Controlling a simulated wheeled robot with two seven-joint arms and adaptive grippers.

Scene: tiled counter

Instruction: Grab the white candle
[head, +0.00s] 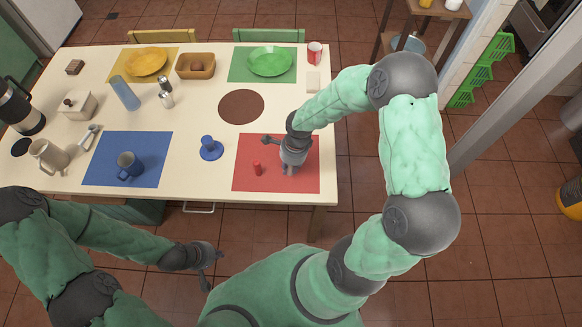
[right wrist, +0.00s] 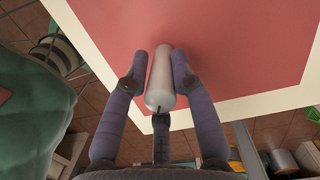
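The white candle (right wrist: 160,80) shows as a pale cylinder with a dark wick in the right wrist view. The fingers look shut on the candle. In the head view my right gripper (head: 290,170) is over the red mat and mostly hides the candle. My left gripper (head: 213,268) is off the table's front edge, with its fingers apart and empty.
A blue candle-like object on a blue base (head: 211,148) is farther left. A brown round mat (head: 241,106) lies behind, bare.

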